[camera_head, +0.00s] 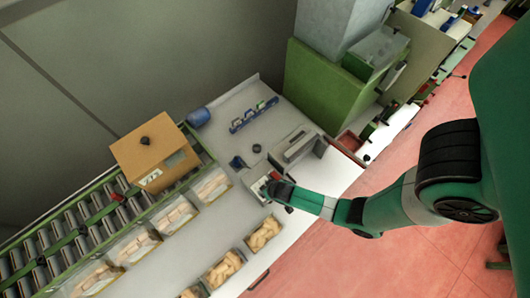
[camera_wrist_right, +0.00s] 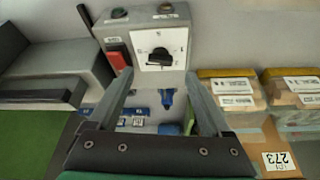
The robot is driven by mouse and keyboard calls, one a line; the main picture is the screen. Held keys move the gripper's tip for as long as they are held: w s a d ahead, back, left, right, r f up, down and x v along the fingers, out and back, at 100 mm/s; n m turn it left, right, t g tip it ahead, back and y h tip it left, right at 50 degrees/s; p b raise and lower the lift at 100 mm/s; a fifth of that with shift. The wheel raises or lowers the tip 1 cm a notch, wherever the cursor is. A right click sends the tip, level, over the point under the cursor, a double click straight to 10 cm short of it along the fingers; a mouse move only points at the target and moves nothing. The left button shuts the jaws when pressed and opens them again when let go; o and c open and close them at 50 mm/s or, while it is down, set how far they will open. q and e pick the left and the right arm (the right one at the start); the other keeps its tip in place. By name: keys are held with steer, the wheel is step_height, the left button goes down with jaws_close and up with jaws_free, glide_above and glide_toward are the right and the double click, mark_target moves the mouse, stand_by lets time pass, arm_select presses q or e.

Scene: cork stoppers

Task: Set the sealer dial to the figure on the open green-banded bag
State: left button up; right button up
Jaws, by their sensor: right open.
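The sealer dial (camera_wrist_right: 160,57) is a black knob on a white square plate with small marks, too small to read. The knob's bar lies roughly level. In the wrist view my right gripper (camera_wrist_right: 158,78) is open and empty, its two fingers either side of the dial's lower part and short of the knob. In the head view my right gripper (camera_head: 278,188) is over the sealer control box (camera_head: 258,184) and partly hides it. Bags with yellowish bands and white labels (camera_wrist_right: 230,90) stand right of the box. I cannot make out a green band or its figure. My left gripper is out of view.
A red switch (camera_wrist_right: 118,54) is just left of the dial. A grey sealer unit (camera_head: 298,145) stands beside the control box. Several bags (camera_head: 174,213) line the roller conveyor (camera_head: 75,230), with a cardboard box (camera_head: 155,150) on it. A blue rack (camera_head: 254,116) stands behind.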

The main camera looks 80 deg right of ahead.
mark_target(264, 187)
steer(key=b+x, duration=0.1)
steer(key=x, duration=0.5)
steer(key=shift+w, duration=0.1)
jaws_close()
